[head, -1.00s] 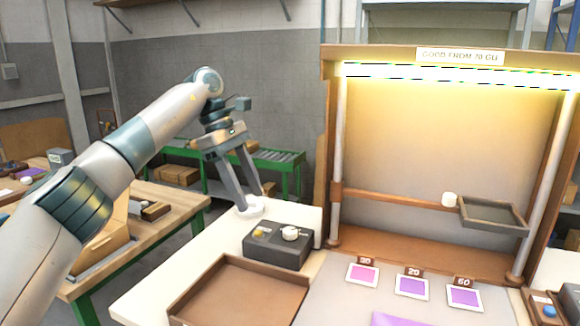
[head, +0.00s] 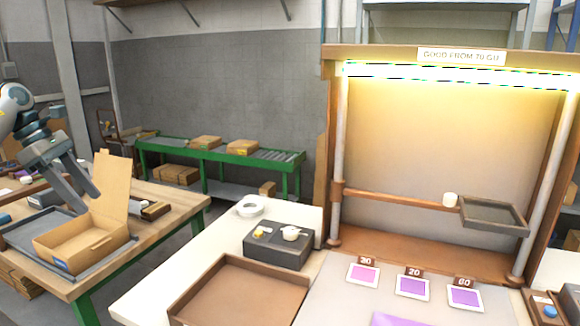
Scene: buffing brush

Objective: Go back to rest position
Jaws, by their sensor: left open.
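My left gripper (head: 84,202) is at the far left of the head view, pointing down and to the right. Its two fingers are apart and nothing is between them. It hangs in front of the wooden side table, close to an open cardboard box (head: 88,242) in the picture. Only the end of the left arm shows at the left edge. My right gripper is not in view.
A white ring (head: 250,207) and a dark box with knobs (head: 278,246) stand on the pale bench beside an empty brown tray (head: 238,292). A lit wooden frame (head: 333,130) stands at right with a small tray (head: 493,214). A green conveyor (head: 220,152) is behind.

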